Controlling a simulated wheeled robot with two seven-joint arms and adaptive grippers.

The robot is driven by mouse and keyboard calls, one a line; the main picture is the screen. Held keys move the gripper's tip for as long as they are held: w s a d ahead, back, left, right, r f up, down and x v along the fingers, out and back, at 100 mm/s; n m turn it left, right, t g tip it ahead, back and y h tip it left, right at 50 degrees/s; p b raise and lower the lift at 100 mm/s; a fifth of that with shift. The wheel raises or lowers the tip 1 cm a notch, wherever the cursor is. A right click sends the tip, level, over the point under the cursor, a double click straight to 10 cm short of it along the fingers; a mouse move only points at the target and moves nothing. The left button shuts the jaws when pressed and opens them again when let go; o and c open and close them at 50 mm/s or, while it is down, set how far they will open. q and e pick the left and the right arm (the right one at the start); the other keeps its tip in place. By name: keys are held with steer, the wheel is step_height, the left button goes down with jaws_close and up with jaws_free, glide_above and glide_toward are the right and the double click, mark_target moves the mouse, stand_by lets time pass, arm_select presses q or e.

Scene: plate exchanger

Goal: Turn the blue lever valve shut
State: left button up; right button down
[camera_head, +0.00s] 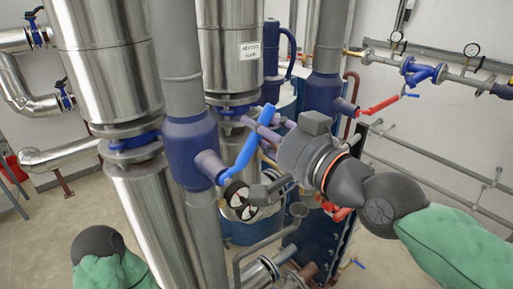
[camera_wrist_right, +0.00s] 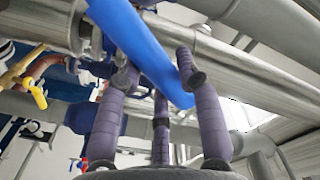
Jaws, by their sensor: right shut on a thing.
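The blue lever (camera_head: 245,152) slants up and to the right from the blue valve body (camera_head: 190,150) on the grey vertical pipe in the head view. My right gripper (camera_head: 262,140) reaches it from the right, near its upper part. In the right wrist view, the lever (camera_wrist_right: 140,42) runs from the top left down between the grey-purple fingers of the gripper (camera_wrist_right: 158,76), which is shut on it. The exact contact is partly hidden. My left arm shows only in part at the bottom left; its gripper is out of view.
Pressure gauges (camera_head: 237,194) sit just below the lever. A red lever (camera_head: 380,105) is on another blue valve (camera_head: 323,93) to the right. Large steel columns (camera_head: 105,60) stand at the left. A yellow-handled valve (camera_wrist_right: 38,95) shows in the wrist view.

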step_height(320, 180, down, 10)
steer(key=w+d+m+b, duration=0.2)
steer(key=d+m+b, duration=0.1)
steer(key=m+b, duration=0.7)
steer(key=shift+w+r+b, duration=0.15)
steer(key=shift+w+b, duration=0.05)
steer(key=shift+b, duration=0.25)
steer(key=shift+m, duration=0.3)
steer(key=c, duration=0.8)
jaws_free()
steer(key=shift+s+d+r, duration=0.1)
steer(key=shift+r, duration=0.05)
